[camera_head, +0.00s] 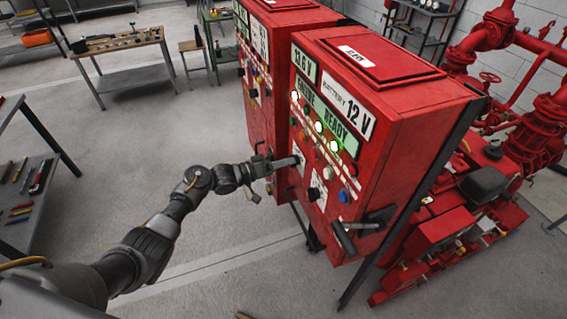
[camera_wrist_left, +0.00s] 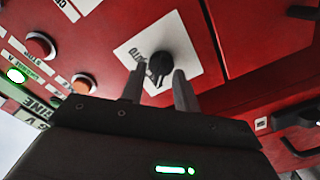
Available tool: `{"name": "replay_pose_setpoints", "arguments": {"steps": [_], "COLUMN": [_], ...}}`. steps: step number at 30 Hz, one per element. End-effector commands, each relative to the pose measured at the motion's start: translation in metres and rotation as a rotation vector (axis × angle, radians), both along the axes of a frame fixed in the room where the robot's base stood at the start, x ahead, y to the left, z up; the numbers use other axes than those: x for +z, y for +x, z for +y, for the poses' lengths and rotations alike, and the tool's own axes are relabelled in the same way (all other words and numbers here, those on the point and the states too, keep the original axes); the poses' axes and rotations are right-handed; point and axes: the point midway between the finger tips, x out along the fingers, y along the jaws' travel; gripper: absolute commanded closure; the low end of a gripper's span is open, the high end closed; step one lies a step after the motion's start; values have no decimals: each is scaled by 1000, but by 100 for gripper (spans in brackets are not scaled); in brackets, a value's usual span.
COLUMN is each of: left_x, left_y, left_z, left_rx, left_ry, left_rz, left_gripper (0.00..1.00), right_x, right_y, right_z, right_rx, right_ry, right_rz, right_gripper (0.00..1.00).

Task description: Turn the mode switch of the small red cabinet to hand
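The small red cabinet (camera_head: 400,100) stands in front in the head view, with "BATTERY 12V" and "ENGINE READY" labels. My left gripper (camera_head: 290,163) is at the left part of its front panel. In the left wrist view, the mode switch (camera_wrist_left: 160,66) is a black knob on a white plate (camera_wrist_left: 186,43), with part of the word "AUTO" readable. My left gripper (camera_wrist_left: 160,80) is open there, one finger on each side of the knob's lower end, with gaps showing. Contact cannot be told. My right gripper is out of view.
A second red cabinet (camera_head: 262,100) stands close on the left. A black handle (camera_head: 362,228) sticks out low on the small cabinet. Red pump piping (camera_head: 535,140) stands behind it. A wooden-topped bench (camera_head: 118,42) is at the back left. The floor between is clear.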

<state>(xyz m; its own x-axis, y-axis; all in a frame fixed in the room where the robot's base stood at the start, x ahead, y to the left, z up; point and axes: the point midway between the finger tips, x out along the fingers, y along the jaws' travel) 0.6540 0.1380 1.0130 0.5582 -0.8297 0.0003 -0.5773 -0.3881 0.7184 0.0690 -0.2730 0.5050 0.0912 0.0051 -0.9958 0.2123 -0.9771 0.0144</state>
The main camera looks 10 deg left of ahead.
Motion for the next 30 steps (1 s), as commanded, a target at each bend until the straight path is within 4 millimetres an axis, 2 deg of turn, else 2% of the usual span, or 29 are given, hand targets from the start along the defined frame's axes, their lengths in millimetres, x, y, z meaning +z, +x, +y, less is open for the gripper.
{"name": "replay_pose_setpoints", "arguments": {"steps": [5,12,18,30], "left_x": [-3,-4,-3,0], "left_y": [-11,-39,-56,-62], "left_z": [17,56,80,88], "left_rx": [1,1,0,-1], "left_ry": [2,4,1,0], "left_rz": [0,-1,1,1], "left_gripper": [69,69,69,69], "right_x": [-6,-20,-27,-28], "right_y": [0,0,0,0], "right_z": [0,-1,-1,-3], "right_rx": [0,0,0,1], "right_ry": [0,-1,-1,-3], "right_rz": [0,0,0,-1], "right_gripper": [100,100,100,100]}}
